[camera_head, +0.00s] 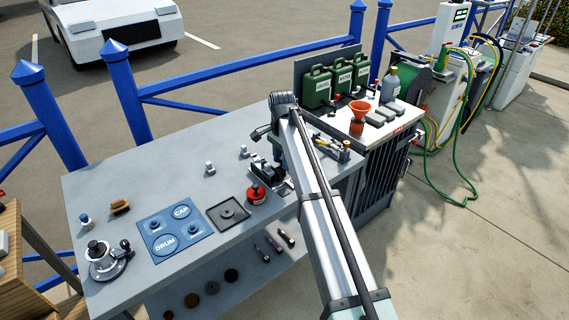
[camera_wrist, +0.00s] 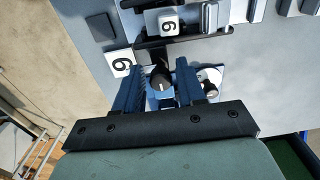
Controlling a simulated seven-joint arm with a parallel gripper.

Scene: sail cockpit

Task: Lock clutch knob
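In the wrist view, a small round dark knob (camera_wrist: 161,79) with a light pointer mark sits between the two blue fingers of my gripper (camera_wrist: 160,62). The fingers are apart, with a gap visible on both sides of the knob, so the gripper looks open around or just above it. I cannot tell the height difference. In the head view, my arm covers the knob and most of the gripper, near a dark device (camera_head: 264,171) on the grey workbench (camera_head: 150,184).
A red-topped can (camera_head: 257,194), a square black tray (camera_head: 228,212) and a blue CAP/DRUM mat (camera_head: 163,249) are on the bench. Green canisters (camera_head: 317,88) stand behind.

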